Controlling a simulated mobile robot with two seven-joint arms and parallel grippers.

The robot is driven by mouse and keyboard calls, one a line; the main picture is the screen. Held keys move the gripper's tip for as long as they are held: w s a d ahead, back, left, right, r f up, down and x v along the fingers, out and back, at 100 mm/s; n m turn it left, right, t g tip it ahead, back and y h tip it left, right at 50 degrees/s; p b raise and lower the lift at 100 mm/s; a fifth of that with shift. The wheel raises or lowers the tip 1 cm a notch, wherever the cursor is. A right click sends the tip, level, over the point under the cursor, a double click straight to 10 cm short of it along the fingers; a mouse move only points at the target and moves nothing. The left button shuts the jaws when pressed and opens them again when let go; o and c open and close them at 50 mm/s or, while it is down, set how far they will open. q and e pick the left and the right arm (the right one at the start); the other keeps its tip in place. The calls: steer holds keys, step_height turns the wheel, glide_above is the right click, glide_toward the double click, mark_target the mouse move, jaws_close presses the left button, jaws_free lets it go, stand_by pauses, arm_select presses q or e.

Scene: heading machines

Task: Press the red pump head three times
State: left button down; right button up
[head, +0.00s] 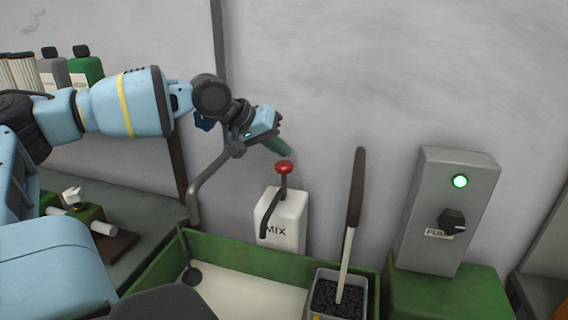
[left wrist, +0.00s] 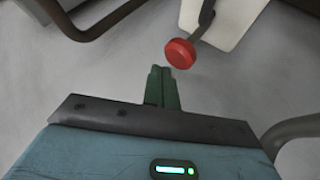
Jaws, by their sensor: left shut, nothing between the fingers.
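The red pump head (head: 284,167) is a round knob on top of a dark stem. The stem rises from a white canister marked MIX (head: 283,220) that stands in the green-rimmed tray. My left gripper (head: 284,149), with green fingers, is shut and empty just above the red pump head. In the left wrist view the shut fingertips (left wrist: 160,70) are close to the pump head (left wrist: 180,53), which lies just beyond and to the right of them. I cannot tell whether they touch. My right gripper is not in view.
The green tray (head: 232,254) has a pale floor. A pot (head: 322,280) of dark granules with a brown-handled tool (head: 355,190) is right of the canister. A grey PUMP box (head: 440,215) with a lit green lamp stands further right. A bent grey pipe (head: 205,180) passes left of the canister.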

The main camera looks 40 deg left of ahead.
arm_select(q)
steer(key=shift+f, duration=0.15)
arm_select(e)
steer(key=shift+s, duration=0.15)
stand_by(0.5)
arm_select(q)
steer(key=shift+f, duration=0.25)
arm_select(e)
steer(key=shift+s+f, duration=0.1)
